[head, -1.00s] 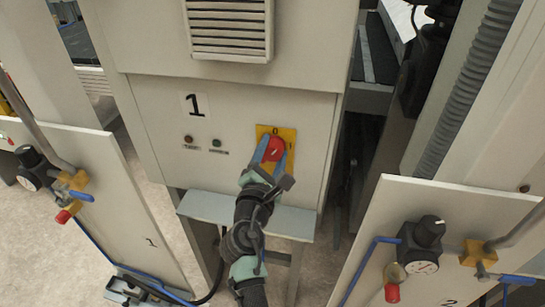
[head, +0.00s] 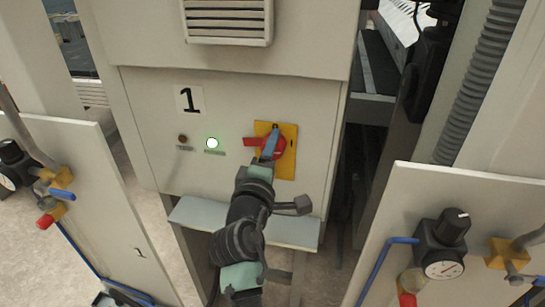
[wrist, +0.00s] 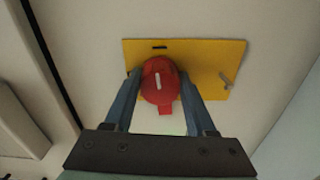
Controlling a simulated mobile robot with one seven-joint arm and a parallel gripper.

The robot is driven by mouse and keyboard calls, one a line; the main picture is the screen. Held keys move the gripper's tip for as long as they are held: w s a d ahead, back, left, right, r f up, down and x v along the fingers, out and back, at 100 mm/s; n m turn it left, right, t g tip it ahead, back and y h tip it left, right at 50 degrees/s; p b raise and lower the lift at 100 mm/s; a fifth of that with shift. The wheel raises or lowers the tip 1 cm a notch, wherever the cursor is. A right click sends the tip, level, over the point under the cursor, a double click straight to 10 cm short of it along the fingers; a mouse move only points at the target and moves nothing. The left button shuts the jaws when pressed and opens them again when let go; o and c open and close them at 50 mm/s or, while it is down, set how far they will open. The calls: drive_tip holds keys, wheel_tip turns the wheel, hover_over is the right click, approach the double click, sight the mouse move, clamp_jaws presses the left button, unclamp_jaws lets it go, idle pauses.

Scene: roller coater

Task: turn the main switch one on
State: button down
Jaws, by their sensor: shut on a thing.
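The main switch on the panel marked 1 is a red rotary knob (head: 279,145) on a yellow plate (head: 287,168). Its red handle points left across the plate in the head view. My gripper (head: 268,150) reaches up from below, rolled over, and is closed around the knob. In the wrist view the red knob (wrist: 159,88) with a white line sits between the two blue fingers of my gripper (wrist: 160,80), in front of the yellow plate (wrist: 213,60). The fingers hide part of the knob and plate.
A lamp (head: 212,143) on the panel glows bright white-green; the lamp to its left (head: 183,138) is dark. A grey ledge (head: 290,230) sticks out below the panel. Side panels with gauges and blue hoses stand left (head: 105,200) and right (head: 480,215).

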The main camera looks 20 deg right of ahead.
drive_tip(key=shift+f+m+b, duration=0.1)
drive_tip(key=shift+m+b, duration=0.25)
drive_tip(key=shift+m, duration=0.35)
drive_tip(key=shift+c, duration=1.1)
unclamp_jaws()
drive_tip(key=b+v, duration=0.2)
drive_tip(key=v, duration=1.1)
